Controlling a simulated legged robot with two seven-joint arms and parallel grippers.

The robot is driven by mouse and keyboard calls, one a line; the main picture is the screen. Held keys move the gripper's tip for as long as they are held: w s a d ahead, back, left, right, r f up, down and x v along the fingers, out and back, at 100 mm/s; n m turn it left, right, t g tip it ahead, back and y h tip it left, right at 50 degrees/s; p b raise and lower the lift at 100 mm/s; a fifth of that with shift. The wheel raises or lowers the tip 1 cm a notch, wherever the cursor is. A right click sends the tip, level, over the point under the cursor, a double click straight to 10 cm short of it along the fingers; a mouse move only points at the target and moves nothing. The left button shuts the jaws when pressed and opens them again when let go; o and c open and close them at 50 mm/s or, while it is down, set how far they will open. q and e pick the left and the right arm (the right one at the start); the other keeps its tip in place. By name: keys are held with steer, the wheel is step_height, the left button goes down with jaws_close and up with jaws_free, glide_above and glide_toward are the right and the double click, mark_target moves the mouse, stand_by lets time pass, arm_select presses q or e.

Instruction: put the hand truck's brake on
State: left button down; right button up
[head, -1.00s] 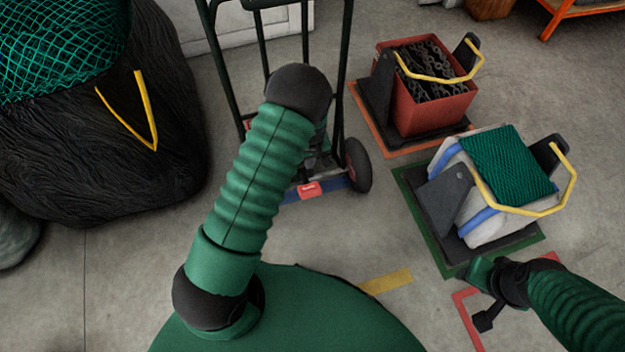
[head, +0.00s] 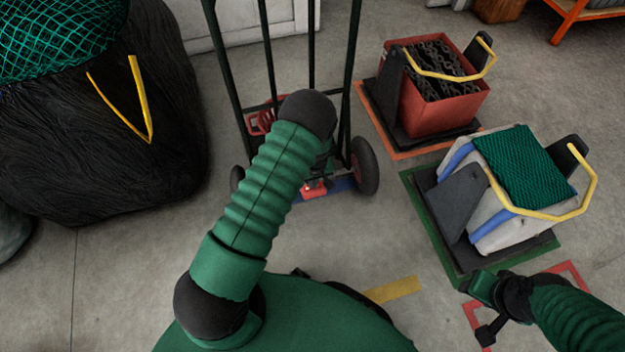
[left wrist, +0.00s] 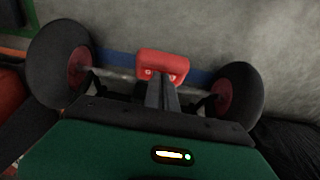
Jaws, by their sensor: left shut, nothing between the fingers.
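The hand truck (head: 351,60) stands upright ahead of me in the head view, with a dark tubular frame and two wheels. A red brake pedal (head: 313,192) sits low between the wheels, by a blue bar. My left gripper (head: 320,168) is down at the truck's base, largely hidden behind my own arm. In the left wrist view, its dark fingers (left wrist: 160,90) are shut and empty. Their tips overlap the near edge of the red pedal (left wrist: 162,64); I cannot tell whether they touch it. My right gripper (head: 482,300) is at the lower right, away from the truck, its jaws unclear.
A red crate of chain (head: 440,105) and a pale crate with green netting (head: 520,165) stand on the right, each with a yellow handle. A large black net bundle (head: 100,150) lies left.

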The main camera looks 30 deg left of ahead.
stand_by(0.3)
arm_select(q)
steer(key=shift+s+d+f+p, duration=0.3)
steer(key=shift+s+d+f, duration=0.1)
steer(key=shift+f, duration=0.15)
steer(key=f+t+y, duration=0.1)
steer(key=s+d+f+t+y, duration=0.1)
steer(key=shift+d+f+y, duration=0.1)
steer(key=shift+f+y, duration=0.1)
steer(key=shift+y, duration=0.1)
steer(key=shift+t+y, duration=0.4)
steer(key=shift+t, duration=0.1)
steer(key=f, duration=0.2)
steer(key=f+b, duration=0.1)
steer(key=d+f, duration=0.1)
steer(key=f, duration=0.1)
steer(key=shift+s+f+b, duration=0.35)
steer(key=shift+b, duration=0.05)
steer(key=shift+f, duration=0.1)
